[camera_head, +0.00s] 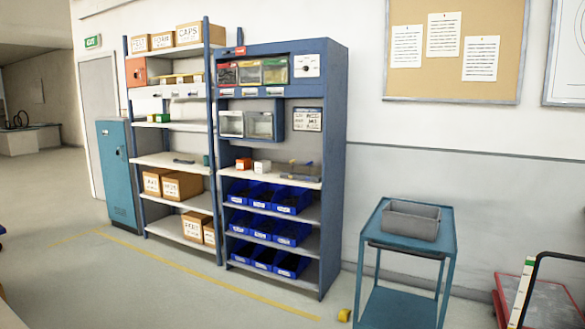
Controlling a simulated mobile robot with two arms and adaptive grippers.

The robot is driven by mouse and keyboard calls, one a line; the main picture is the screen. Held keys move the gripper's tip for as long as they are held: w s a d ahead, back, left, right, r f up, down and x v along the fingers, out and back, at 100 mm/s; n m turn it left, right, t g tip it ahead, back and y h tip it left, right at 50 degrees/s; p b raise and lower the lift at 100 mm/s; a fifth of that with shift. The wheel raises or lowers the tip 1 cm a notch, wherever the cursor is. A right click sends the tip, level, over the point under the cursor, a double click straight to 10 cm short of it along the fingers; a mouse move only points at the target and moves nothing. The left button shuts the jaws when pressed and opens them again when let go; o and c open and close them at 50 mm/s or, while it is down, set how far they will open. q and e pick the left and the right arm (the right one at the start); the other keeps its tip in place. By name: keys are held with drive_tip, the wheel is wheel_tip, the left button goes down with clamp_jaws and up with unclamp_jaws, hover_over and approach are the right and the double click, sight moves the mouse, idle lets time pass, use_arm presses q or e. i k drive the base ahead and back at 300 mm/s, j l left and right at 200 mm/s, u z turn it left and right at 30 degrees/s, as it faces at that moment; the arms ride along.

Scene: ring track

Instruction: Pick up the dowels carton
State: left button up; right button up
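Several brown cartons with white labels stand on the left shelf unit. On its top, the right carton (198,33) reads CAPS; two smaller cartons (140,43) stand left of it. Lower down are a smaller carton (152,181) and a larger carton (182,186) side by side. On the bottom shelf are a left carton (193,226) and a right carton (210,233). Their labels are too small to read surely, so I cannot tell which is the dowels carton. Neither of my grippers is in view.
A blue rack (334,170) with several blue bins (294,199) adjoins the shelf unit. A teal cabinet (117,175) stands at its left. A teal cart (443,245) with a grey bin (411,220) stands right. Floor (150,285) before the shelves is clear, with a yellow line.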

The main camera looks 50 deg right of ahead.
sight(243, 163)
drive_tip(key=i+l+z, duration=0.35)
drive_tip(key=i+z, duration=0.15)
drive_tip(key=i+l+z, duration=0.1)
drive_tip(key=i+z, duration=0.4)
drive_tip(key=i+j+z, duration=0.1)
drive_tip(key=i+z, duration=0.4)
drive_tip(key=i, duration=0.15)
